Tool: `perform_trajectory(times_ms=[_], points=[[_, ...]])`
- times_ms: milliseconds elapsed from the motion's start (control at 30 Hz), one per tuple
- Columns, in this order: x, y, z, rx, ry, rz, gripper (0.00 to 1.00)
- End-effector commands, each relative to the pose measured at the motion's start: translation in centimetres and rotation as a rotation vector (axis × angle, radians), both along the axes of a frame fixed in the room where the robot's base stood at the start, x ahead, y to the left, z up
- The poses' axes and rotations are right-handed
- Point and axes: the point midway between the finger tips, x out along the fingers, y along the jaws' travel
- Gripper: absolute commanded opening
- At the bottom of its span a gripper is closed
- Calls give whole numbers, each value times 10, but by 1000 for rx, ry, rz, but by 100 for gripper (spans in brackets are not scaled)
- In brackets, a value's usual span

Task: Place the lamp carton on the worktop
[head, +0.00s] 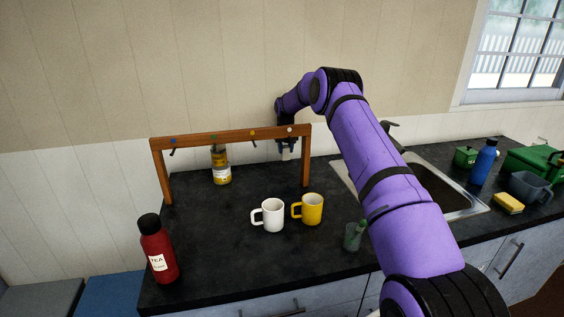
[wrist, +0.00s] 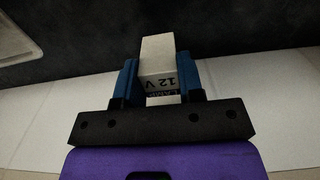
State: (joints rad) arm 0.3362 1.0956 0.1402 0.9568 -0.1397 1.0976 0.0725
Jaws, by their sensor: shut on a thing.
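The lamp carton (wrist: 158,58) is a small pale box with "LAMP 12 V" printed on it, upside down in the wrist view. My gripper (wrist: 157,78) has its blue fingers shut on the carton's two sides. In the head view my gripper (head: 286,146) is behind the wooden lever frame, near its right end and the wall. The gap between carton and worktop cannot be judged.
The sink (head: 450,190) is right.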

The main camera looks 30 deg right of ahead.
Motion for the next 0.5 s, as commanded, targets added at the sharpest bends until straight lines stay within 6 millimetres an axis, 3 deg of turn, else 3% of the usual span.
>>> perform_trajectory(times_ms=[333, 500], points=[[0, 0, -38, 0, 1, 1, 13], [0, 0, -41, 0, -1, 1, 13]])
